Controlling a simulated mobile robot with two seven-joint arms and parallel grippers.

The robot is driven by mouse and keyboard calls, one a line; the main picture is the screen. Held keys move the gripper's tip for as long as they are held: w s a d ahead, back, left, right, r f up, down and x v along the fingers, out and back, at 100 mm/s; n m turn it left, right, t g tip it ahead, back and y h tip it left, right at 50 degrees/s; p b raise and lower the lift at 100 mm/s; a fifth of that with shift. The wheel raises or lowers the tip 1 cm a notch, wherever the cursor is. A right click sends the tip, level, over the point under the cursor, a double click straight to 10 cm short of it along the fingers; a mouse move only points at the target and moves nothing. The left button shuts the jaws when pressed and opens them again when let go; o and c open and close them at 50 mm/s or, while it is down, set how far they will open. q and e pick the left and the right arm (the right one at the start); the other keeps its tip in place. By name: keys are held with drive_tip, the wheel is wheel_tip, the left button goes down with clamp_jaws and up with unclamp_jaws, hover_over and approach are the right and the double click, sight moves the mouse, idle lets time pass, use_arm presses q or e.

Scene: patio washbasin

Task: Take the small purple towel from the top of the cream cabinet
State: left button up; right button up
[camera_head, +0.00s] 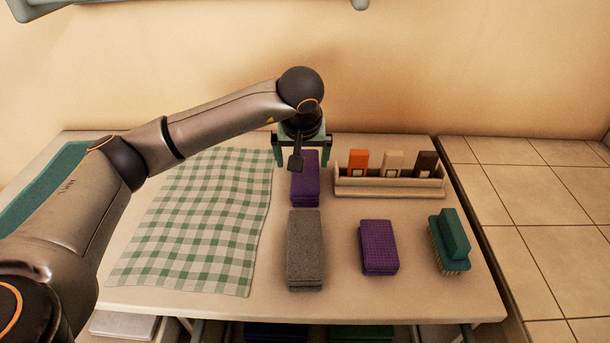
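On the cream cabinet (330,300) lie two folded purple cloths. One purple folded towel (305,190) is at the back middle, partly hidden by my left gripper. The other, a smaller purple folded towel (378,247) with a waffle-like texture, lies nearer the front, right of a grey folded towel (305,248). My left gripper (303,160) points down over the rear end of the back purple towel. Its fingers are apart, one on each side of that towel in the picture; whether they are at its height cannot be told. My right gripper is not in view.
A green-and-white checked cloth (200,215) covers the left of the top. A cream holder (390,188) with orange, beige and brown items stands at the back right. A teal brush (452,238) lies at the front right. Tiled counter (540,220) adjoins on the right.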

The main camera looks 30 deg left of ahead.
sight(305, 169)
use_arm(q)
drive_tip(key=x, duration=0.5)
drive_tip(key=shift+w+d+f, duration=0.15)
drive_tip(key=shift+d, duration=0.1)
drive_tip(key=c, duration=1.3)
